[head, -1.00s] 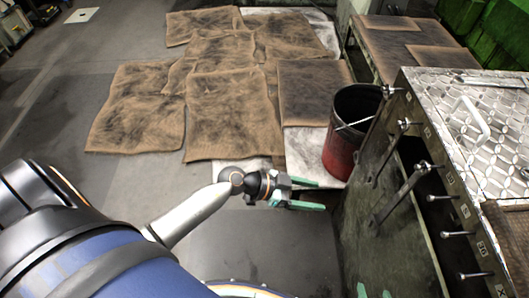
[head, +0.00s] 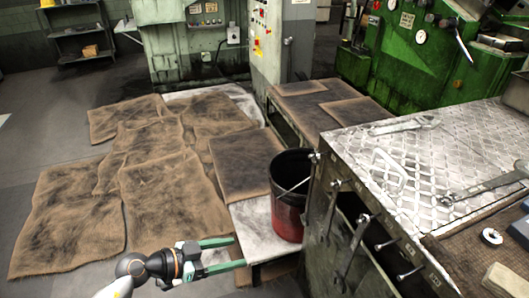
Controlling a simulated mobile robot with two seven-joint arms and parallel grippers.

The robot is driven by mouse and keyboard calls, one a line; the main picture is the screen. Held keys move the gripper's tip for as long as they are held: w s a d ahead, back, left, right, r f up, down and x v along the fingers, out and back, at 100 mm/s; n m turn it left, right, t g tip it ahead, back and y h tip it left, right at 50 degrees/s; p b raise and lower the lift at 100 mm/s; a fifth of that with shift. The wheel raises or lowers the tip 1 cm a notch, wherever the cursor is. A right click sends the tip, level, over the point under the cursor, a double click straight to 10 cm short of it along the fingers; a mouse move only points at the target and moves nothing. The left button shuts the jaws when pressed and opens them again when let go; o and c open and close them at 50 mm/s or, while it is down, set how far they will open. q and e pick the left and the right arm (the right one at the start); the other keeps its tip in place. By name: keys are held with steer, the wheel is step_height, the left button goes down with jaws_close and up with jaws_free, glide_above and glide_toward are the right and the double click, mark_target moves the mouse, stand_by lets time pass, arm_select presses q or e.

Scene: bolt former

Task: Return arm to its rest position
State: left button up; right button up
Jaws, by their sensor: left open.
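My left gripper (head: 240,254) is at the bottom of the head view, left of the middle. Its two green fingers point right and are apart, with nothing between them. It hangs in front of the brown mats and the pale sheet near the bucket, and its fingertips look apart from the bucket. Part of my left arm shows at the lower left edge. My right gripper is not in view.
A black and red bucket (head: 289,218) stands right of the gripper. A workbench (head: 365,227) with a diamond-plate top, wrenches and side hooks fills the right. Brown mats (head: 165,195) cover the floor at left. Green machines (head: 405,60) stand behind.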

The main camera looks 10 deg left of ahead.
arm_select(q)
step_height(320, 180, up, 4)
steer(key=s+n+t+y+p, duration=0.1)
steer(key=n+t+y+p, duration=0.15)
steer(key=n+t, duration=0.35)
steer(key=s+f+n+g+y+p, duration=0.1)
steer(key=s+f+g+y, duration=0.4)
steer(key=s+f, duration=0.8)
steer(key=shift+s+a+f+n+p, duration=0.15)
steer(key=shift+a+f+n+p, duration=0.2)
steer(key=shift+a+p, duration=0.1)
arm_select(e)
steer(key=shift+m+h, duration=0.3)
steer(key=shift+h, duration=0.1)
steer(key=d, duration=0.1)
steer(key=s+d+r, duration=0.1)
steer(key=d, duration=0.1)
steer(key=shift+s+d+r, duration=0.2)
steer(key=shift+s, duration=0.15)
